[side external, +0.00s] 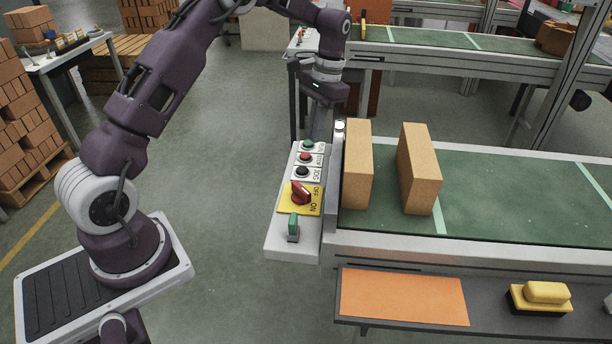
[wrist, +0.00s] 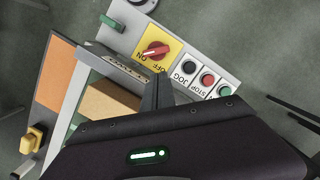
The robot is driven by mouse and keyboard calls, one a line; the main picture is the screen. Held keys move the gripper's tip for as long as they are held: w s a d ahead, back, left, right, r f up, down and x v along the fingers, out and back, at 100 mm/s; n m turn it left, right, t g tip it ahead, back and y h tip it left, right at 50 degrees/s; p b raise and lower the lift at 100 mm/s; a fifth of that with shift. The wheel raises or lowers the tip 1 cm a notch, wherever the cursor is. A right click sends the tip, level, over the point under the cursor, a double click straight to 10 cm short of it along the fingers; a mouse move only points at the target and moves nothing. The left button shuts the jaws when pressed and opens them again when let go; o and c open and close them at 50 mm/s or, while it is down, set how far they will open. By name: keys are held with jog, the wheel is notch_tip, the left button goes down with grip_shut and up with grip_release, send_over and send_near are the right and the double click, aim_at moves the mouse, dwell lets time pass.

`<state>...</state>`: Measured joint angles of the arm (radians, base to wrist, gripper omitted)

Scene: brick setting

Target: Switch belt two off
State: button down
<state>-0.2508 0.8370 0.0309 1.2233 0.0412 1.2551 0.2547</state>
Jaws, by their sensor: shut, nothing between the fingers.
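A control panel (side external: 278,240) runs along the near end of the front conveyor. On it, a red rotary switch (side external: 300,193) sits on a yellow plate marked OFF and ON; its handle slants with one end toward ON. The switch also shows in the wrist view (wrist: 155,50). Beside it are a black JOG button (side external: 302,172), a red STOP button (side external: 305,157) and a green button (side external: 308,146). A green lever (side external: 293,226) is at the near end. My gripper (side external: 320,130) is shut and empty, above the panel's far end.
Two cardboard-coloured boxes (side external: 358,165) (side external: 419,170) stand on the green belt (side external: 500,190) close to the panel. A shelf below holds an orange sheet (side external: 403,297) and a yellow block (side external: 546,293). Another conveyor (side external: 420,40) with its own panel is behind.

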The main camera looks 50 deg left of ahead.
aim_at(301, 193)
jog(key=shift+g, duration=0.3)
jog(key=f, duration=0.1)
jog(key=a+f, duration=0.1)
jog(key=f, duration=0.2)
jog(key=shift+w+a+f, duration=0.25)
jog(key=shift+w+f, duration=0.05)
jog(key=shift+w, duration=0.1)
jog(key=x, duration=1)
jog(key=shift+d, duration=0.15)
